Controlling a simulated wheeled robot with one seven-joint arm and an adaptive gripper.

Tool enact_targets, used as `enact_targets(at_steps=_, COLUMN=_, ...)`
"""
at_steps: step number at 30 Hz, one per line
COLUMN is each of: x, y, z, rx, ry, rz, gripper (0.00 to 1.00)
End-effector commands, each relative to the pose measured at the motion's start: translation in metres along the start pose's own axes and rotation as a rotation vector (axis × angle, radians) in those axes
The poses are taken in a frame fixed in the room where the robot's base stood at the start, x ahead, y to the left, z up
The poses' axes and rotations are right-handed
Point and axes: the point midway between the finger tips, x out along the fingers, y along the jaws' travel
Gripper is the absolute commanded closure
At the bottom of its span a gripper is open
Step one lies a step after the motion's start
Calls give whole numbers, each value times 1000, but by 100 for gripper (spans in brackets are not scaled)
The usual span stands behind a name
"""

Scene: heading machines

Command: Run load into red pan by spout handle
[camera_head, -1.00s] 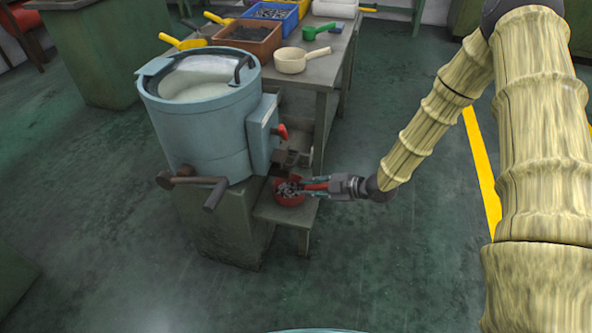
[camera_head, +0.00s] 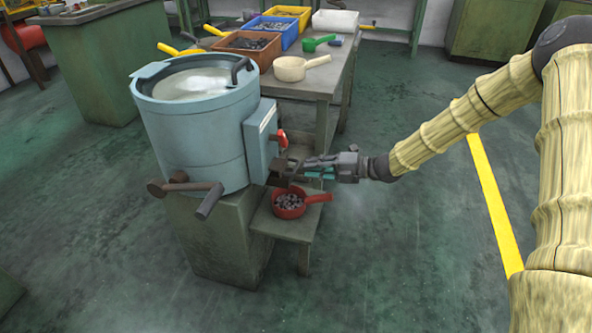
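The red pan (camera_head: 291,211) sits upright on a low green stand (camera_head: 287,228) below the spout, holding small grey metal pieces. Its handle (camera_head: 319,198) points right. The brown spout (camera_head: 279,173) juts from the lower right of the blue-grey tub (camera_head: 198,135). A red lever (camera_head: 281,138) is on the tub's side box, above the spout. My gripper (camera_head: 305,168) is just right of the spout and above the pan, apart from the pan handle. Its fingers point left and overlap the spout's dark end parts, so contact and finger gap are unclear.
A bench (camera_head: 312,84) behind holds a cream pan (camera_head: 291,69), a green scoop (camera_head: 316,43), a brown bin (camera_head: 246,56) and a blue bin (camera_head: 273,31). A crank handle (camera_head: 209,201) sticks out at the tub's front. The floor right of the stand is clear.

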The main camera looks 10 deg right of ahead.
Motion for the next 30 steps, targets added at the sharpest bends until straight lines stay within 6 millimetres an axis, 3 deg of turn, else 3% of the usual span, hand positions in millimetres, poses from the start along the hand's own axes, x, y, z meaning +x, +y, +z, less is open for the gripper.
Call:
enact_targets(at_steps=6, x=34, y=-2, z=-1, rx=2, ry=1, rz=-1, gripper=81)
enact_targets(at_steps=12, x=52, y=-1, z=0, rx=1, ry=1, rz=0, gripper=81)
enact_targets(at_steps=24, x=57, y=0, z=0, rx=2, ry=0, rz=-1, gripper=81)
enact_targets(at_steps=27, x=57, y=0, z=0, rx=2, ry=0, rz=-1, gripper=99)
enact_targets(at_steps=30, x=57, y=0, z=0, rx=2, ry=0, rz=-1, gripper=100)
